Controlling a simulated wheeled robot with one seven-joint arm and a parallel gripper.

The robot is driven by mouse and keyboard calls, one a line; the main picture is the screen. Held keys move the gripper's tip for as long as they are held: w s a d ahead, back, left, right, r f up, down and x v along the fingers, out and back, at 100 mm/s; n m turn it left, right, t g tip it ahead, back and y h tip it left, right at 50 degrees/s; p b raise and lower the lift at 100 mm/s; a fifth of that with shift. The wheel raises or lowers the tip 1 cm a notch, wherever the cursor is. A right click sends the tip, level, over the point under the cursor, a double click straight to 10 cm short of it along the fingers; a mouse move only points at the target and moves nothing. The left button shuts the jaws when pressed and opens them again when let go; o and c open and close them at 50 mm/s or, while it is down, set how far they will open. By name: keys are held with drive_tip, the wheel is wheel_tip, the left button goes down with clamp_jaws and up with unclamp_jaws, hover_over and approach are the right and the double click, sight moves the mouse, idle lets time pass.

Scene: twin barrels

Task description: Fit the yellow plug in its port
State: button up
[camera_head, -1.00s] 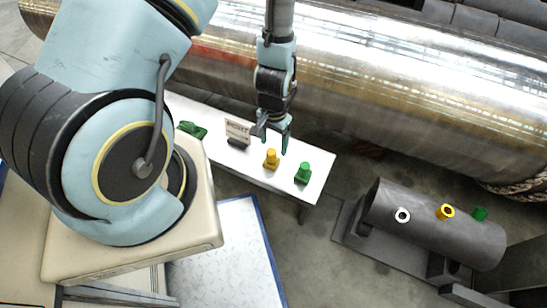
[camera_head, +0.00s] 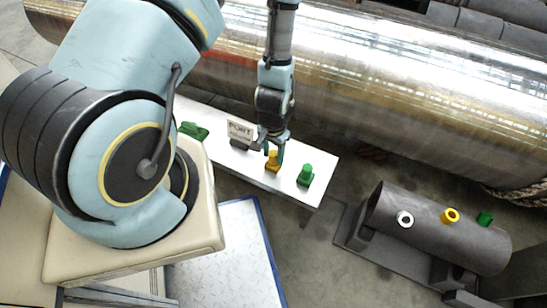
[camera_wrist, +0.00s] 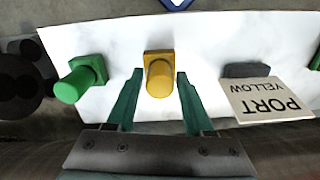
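The yellow plug (camera_head: 273,161) stands upright on the white bench (camera_head: 255,172), with a square base and a round stem; it also shows in the wrist view (camera_wrist: 159,77). My gripper (camera_head: 273,150) is open, its fingers around the plug's upper part. In the wrist view my gripper (camera_wrist: 155,95) has one finger on each side of the plug, with gaps between. The yellow port (camera_head: 450,215) is a ring on top of the dark grey barrel (camera_head: 420,233) at the right, and looks empty.
A green plug (camera_head: 305,175) stands close beside the yellow one. A sign reading "PORT YELLOW" (camera_wrist: 268,98) stands on its other side. Another green piece (camera_head: 193,130) lies on the bench. The barrel also bears a white ring (camera_head: 405,219) and a green fitting (camera_head: 485,218).

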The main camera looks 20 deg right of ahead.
clamp_jaws()
drive_tip(key=shift+r, duration=0.1)
idle(0.3)
